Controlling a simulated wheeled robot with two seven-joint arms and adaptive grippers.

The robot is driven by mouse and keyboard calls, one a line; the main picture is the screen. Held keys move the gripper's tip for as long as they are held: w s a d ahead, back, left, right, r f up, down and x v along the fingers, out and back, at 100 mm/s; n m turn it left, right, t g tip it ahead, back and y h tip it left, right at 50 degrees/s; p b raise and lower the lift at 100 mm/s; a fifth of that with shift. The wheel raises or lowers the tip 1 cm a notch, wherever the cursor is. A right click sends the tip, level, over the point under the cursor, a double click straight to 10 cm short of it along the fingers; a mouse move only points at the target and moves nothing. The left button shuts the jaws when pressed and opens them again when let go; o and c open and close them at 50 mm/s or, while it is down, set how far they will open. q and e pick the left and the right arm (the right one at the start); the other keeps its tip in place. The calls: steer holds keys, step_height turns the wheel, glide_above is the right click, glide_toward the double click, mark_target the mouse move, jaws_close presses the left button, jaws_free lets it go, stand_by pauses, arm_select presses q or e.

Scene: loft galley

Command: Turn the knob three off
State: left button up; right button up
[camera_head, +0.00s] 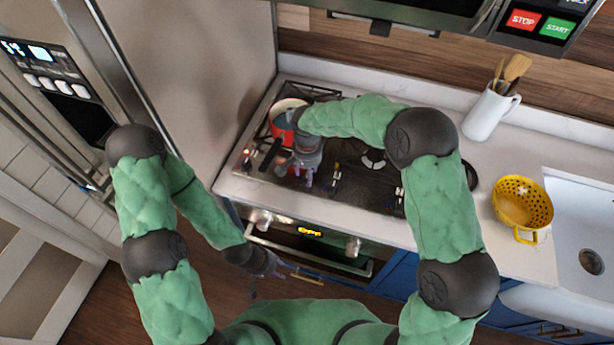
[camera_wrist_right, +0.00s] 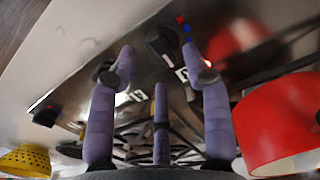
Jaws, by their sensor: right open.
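The black cooktop (camera_head: 375,185) has a row of small dark knobs with white marks along its front edge. One knob (camera_head: 335,180) shows just right of my right gripper (camera_head: 300,180), which reaches down over the front left of the cooktop. In the right wrist view, my right gripper's purple fingers (camera_wrist_right: 160,60) are open and empty. A dark knob (camera_wrist_right: 162,42) shows between and just beyond the fingertips; touch cannot be told. Another knob (camera_wrist_right: 45,112) sits farther left. Which knob is number three is unclear. My left gripper (camera_head: 264,266) hangs low before the oven; its jaws are too small to judge.
A red pot (camera_wrist_right: 280,125) stands beside the right gripper, on the back left of the cooktop. A yellow colander (camera_head: 522,200) and a white utensil jug (camera_head: 488,115) stand on the right counter. The oven (camera_head: 310,245) is below; a tall steel panel (camera_head: 205,75) stands left.

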step_height(320, 180, up, 9)
stand_by(0.3)
steer(key=shift+s, duration=0.1)
stand_by(0.4)
